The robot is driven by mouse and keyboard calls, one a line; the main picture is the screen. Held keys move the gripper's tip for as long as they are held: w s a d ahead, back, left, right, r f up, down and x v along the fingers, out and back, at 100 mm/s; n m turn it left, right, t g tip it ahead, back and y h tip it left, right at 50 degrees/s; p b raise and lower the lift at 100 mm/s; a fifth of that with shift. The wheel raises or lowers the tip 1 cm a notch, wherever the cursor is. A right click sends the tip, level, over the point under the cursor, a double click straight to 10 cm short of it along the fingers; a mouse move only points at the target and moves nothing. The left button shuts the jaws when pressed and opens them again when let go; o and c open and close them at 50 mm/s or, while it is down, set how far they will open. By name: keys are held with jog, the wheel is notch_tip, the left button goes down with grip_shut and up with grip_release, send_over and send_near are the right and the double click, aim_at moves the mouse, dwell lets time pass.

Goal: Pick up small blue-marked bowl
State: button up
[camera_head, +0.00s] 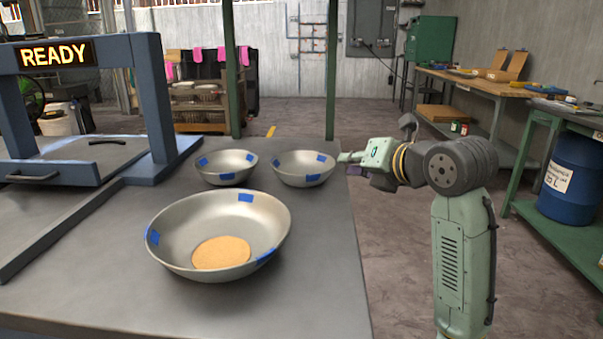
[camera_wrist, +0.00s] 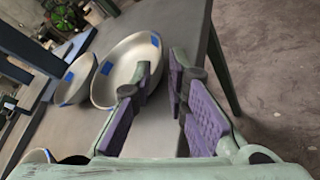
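Two small metal bowls with blue marks stand side by side on the grey table, a left one (camera_head: 227,169) and a right one (camera_head: 303,169). Both show in the wrist view, the right one (camera_wrist: 112,72) nearer my fingers and the left one (camera_wrist: 72,84) beyond it. My gripper (camera_head: 346,157) is just right of the right bowl, at about rim height. In the wrist view my gripper (camera_wrist: 160,82) is open with purple pads apart and nothing between them. One finger overlaps the right bowl's rim in that view; I cannot tell whether they touch.
A large blue-marked bowl (camera_head: 173,218) with a tan disc (camera_head: 221,252) inside stands at the table's front. A blue-grey press frame (camera_head: 154,100) with a READY sign stands at left. The table's (camera_head: 325,260) front right is clear; its right edge is below my gripper.

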aim_at(333, 161)
jog(key=x, duration=0.7)
jog(key=shift+w+a+f, duration=0.1)
jog(key=shift+w+a, duration=0.2)
grip_shut()
